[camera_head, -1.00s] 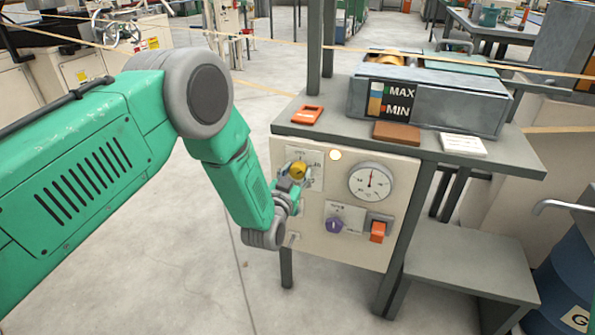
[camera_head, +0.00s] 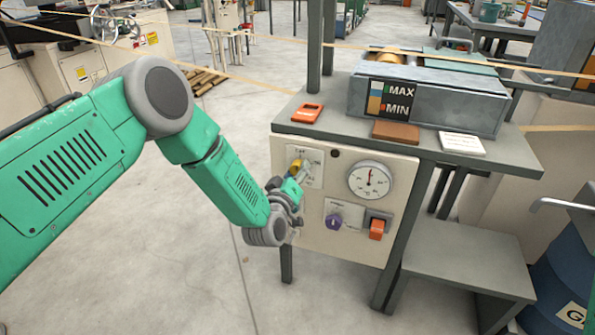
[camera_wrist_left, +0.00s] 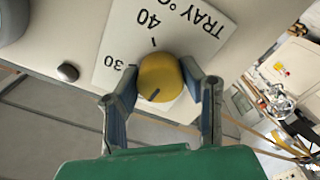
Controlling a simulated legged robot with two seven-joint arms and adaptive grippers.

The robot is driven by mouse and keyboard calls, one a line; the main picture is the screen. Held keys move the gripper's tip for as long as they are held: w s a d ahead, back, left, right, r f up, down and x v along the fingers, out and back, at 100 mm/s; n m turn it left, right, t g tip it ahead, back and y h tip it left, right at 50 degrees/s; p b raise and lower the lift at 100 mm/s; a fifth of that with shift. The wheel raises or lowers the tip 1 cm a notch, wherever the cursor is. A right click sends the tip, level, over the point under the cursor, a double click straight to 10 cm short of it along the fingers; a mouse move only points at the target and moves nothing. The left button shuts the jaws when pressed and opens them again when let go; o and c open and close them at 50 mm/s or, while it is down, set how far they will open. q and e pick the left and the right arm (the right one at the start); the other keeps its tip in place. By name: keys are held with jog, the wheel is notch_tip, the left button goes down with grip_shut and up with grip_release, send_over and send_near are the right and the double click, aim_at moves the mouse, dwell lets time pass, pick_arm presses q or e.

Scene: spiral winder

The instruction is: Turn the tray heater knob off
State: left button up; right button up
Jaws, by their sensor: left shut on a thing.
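The yellow tray heater knob (camera_head: 295,166) is at the upper left of the cream control panel (camera_head: 318,250). In the left wrist view the knob (camera_wrist_left: 160,75) has a dark mark toward its lower edge, pointing away from the 40. The white plate (camera_wrist_left: 180,30) behind it reads TRAY °C, with 30 and 40 visible. My left gripper (camera_head: 300,171) is shut on the knob, one finger on each side in the wrist view (camera_wrist_left: 165,95). The small round lamp (camera_head: 335,154) right of the plate is dark. My right gripper is out of view.
A round gauge (camera_head: 370,180), a purple knob (camera_head: 334,222) and an orange switch (camera_head: 377,230) share the panel. An orange tag (camera_head: 307,113), a brown block (camera_head: 396,131) and a white card (camera_head: 462,143) lie on the shelf above.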

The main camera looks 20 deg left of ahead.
pick_arm(q)
jog(key=shift+s+d+f+n, duration=0.1)
jog(key=shift+s+f+n, duration=0.1)
jog(key=shift+f+n, duration=0.25)
dwell(0.3)
jog(key=o, duration=1.1)
jog(key=shift+o, duration=0.2)
jog(key=shift+w+r, duration=0.1)
jog(key=shift+r, duration=0.05)
jog(key=shift+r, duration=0.1)
jog(key=s, duration=1.2)
jog(key=shift+a, duration=0.25)
